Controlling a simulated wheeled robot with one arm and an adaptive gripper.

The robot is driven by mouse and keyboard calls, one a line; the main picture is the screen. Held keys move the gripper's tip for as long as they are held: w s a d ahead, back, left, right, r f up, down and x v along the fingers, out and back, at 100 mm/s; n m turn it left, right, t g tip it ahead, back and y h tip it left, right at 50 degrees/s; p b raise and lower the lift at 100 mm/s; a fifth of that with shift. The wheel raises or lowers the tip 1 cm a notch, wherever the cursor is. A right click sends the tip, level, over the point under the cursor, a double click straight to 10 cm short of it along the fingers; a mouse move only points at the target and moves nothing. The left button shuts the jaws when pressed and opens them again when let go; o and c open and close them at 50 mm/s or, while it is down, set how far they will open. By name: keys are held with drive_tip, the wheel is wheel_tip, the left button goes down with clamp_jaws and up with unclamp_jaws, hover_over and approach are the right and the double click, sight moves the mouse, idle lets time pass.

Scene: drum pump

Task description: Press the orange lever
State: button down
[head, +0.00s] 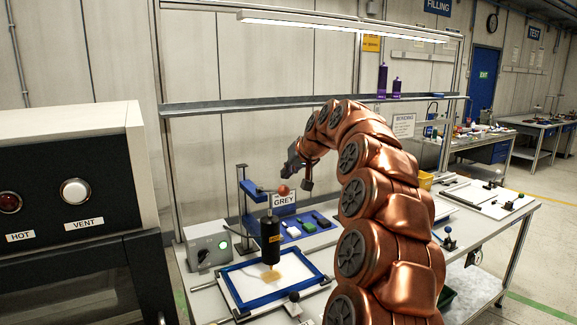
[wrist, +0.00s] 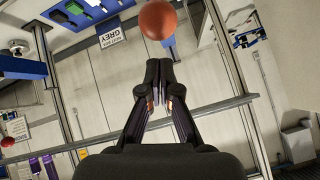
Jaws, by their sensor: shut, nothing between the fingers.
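The orange lever shows as a round orange-red knob (head: 284,190) on a thin arm at the top of a dark cylindrical pump (head: 270,238). The pump is upright over a blue-framed tray (head: 232,280), with a yellowish patch below its nozzle. In the wrist view the knob (wrist: 157,20) is large, just beyond my fingertips. My gripper (wrist: 160,72) is shut and empty, and a gap shows in the picture between its tips and the knob. I cannot tell for sure whether it is above or beside the knob.
A grey control box (head: 208,246) stands left of the pump. A blue stand (head: 255,190) rises behind it. A sign reading GREY (head: 285,200) and a blue tray of small blocks (head: 308,226) are to the right. A shelf (head: 230,106) spans above the bench.

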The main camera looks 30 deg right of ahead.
drive_tip(key=shift+s+a+f, duration=0.2)
drive_tip(key=shift+s+f, duration=0.15)
drive_tip(key=shift+f, duration=0.25)
drive_tip(key=shift+f, duration=0.15)
